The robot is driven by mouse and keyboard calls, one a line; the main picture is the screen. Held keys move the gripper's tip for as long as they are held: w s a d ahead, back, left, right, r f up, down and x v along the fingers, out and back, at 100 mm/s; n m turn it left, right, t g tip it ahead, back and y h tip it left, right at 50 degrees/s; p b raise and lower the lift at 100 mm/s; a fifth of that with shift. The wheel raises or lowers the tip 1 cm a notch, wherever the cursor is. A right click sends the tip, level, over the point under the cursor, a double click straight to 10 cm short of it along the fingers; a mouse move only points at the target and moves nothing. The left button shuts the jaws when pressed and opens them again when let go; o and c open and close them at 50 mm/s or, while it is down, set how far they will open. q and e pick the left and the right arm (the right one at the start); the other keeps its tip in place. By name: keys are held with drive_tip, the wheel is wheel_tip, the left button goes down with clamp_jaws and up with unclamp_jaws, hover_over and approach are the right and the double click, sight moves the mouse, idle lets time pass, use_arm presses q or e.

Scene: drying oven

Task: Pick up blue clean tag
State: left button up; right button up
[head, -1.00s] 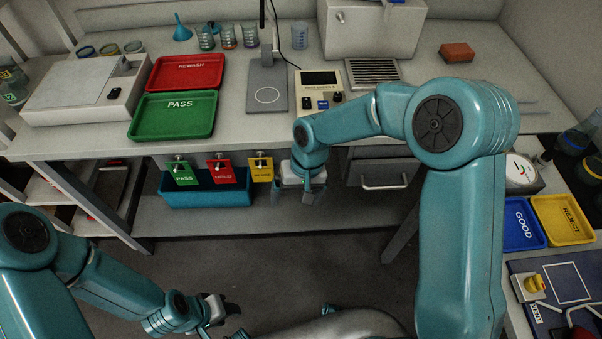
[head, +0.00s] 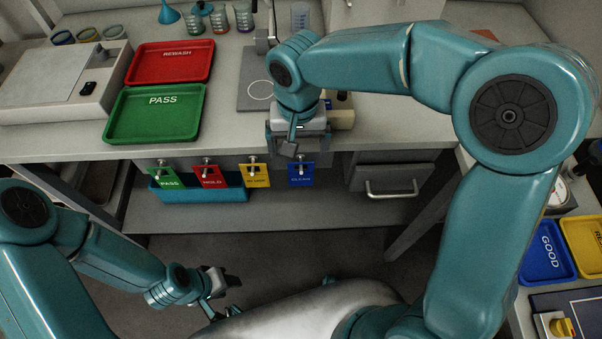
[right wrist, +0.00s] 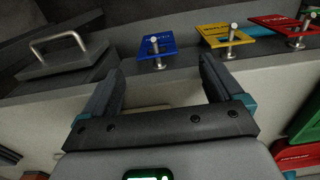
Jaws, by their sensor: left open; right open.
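The blue clean tag (head: 301,173) hangs on a metal peg on the bench front, at the right end of the row of tags. In the right wrist view the blue tag (right wrist: 157,45) shows beyond and between the fingers, apart from them. My right gripper (head: 290,148) is open and empty, just above the blue tag at the bench's front edge; it also shows in the right wrist view (right wrist: 156,80). My left gripper (head: 222,284) is open and empty, low at the left, away from the tags.
Green (head: 163,177), red (head: 210,177) and yellow (head: 255,175) tags hang left of the blue one. A drawer with a handle (head: 391,190) lies to the right. Green PASS (head: 152,128) and red REWASH (head: 165,75) trays sit on the bench. A blue bin (head: 200,196) is below.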

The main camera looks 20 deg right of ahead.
sight(301, 162)
drive_tip(key=shift+s+f, duration=0.2)
drive_tip(key=shift+f, duration=0.6)
drive_tip(key=shift+w+f, duration=0.25)
drive_tip(key=shift+f, duration=0.45)
drive_tip(key=f, duration=0.4)
drive_tip(key=shift+s+d+f+b, duration=0.15)
drive_tip(key=shift+d+f+b, duration=0.1)
drive_tip(key=shift+f+b, duration=0.05)
drive_tip(key=shift+f, duration=0.2)
drive_tip(key=shift+r, duration=0.1)
drive_tip(key=c, duration=1.1)
